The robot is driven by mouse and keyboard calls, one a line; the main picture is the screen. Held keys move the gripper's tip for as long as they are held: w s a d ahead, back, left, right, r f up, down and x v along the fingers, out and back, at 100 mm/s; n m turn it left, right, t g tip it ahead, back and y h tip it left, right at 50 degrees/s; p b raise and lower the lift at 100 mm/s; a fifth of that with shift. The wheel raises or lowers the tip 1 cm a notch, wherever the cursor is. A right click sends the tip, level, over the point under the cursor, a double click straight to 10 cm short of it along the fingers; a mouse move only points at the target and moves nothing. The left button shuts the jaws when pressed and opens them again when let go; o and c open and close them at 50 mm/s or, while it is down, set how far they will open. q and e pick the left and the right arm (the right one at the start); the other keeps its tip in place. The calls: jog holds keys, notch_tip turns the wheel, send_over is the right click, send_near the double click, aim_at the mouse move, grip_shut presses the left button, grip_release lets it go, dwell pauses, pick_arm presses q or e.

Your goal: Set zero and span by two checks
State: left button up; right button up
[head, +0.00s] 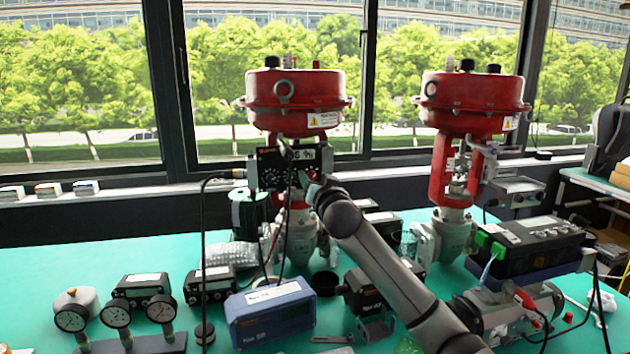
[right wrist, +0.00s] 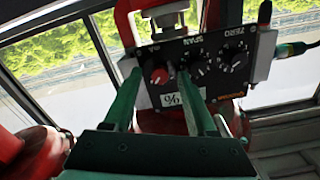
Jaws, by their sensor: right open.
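The black positioner (head: 272,172) with knobs and a small % display is mounted on the left red-topped valve (head: 295,100). In the right wrist view the positioner panel (right wrist: 205,42) appears upside down, with a red knob (right wrist: 159,76) by an mA mark, a SPAN knob (right wrist: 196,67) and a ZERO knob (right wrist: 233,61). My right gripper (head: 314,180) is at the panel; in the wrist view its two green fingers (right wrist: 159,88) are apart, one each side of the red knob. I cannot tell whether they touch it. The display is partly hidden. My left gripper is not in view.
A second red-topped valve (head: 472,105) stands to the right. A blue box (head: 270,312), dial gauges (head: 116,315), black instrument boxes (head: 142,288) and a green-ended black unit (head: 530,245) crowd the green table. A cable (right wrist: 292,48) leaves the positioner's side. Windows lie behind.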

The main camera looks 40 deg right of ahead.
jog(key=shift+c, duration=0.4)
grip_shut()
